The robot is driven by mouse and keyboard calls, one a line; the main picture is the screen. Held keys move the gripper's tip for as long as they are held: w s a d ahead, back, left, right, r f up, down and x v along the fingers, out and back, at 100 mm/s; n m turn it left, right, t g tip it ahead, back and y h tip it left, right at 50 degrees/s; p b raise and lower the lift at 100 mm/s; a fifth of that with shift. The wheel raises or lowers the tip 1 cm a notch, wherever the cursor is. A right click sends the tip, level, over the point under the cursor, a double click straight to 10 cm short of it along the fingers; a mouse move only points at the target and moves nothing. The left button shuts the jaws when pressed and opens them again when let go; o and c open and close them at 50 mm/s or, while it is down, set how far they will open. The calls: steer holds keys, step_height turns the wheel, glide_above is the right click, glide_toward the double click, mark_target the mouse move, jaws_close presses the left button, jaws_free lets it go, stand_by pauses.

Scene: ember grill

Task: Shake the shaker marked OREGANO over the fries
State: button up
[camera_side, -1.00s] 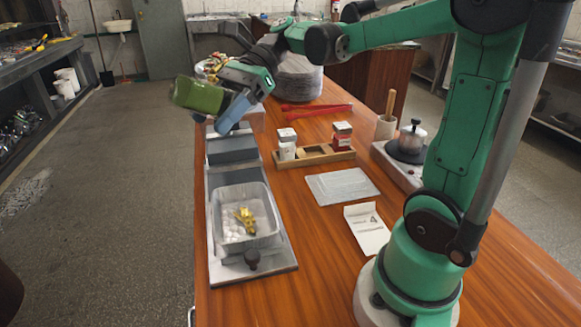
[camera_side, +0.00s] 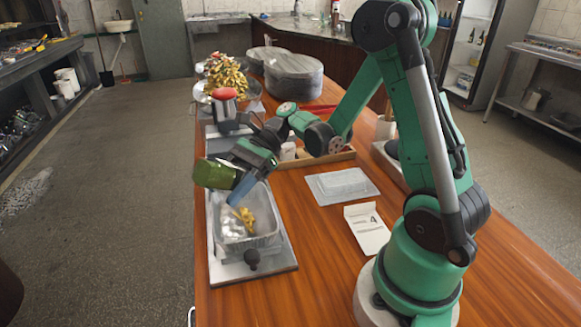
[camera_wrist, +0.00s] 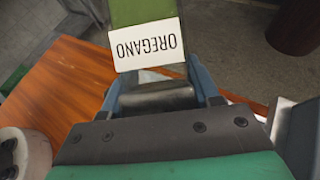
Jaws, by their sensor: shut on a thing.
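My gripper (camera_side: 240,176) is shut on the green shaker (camera_side: 217,174), which lies tilted nearly on its side above the foil tray (camera_side: 265,243). In the wrist view the shaker (camera_wrist: 140,12) shows a white label reading OREGANO, upside down, between my gripper's fingers (camera_wrist: 160,88). Yellow fries (camera_side: 246,219) lie in the foil tray, below and a little right of the shaker. The shaker and gripper hide the tray's far edge. I cannot see whether anything falls from the shaker.
A wooden rack (camera_side: 318,158) stands behind, partly hidden by my arm. A heaped bowl of food (camera_side: 222,78) and a round grey container (camera_side: 293,78) stand at the back.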

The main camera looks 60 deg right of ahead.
mark_target(226, 163)
steer(key=shift+f, duration=0.35)
step_height(226, 163, up, 4)
steer(key=shift+f, duration=2)
steer(key=shift+r, duration=0.1)
steer(key=shift+r, duration=2.45)
steer(key=shift+f, duration=0.1)
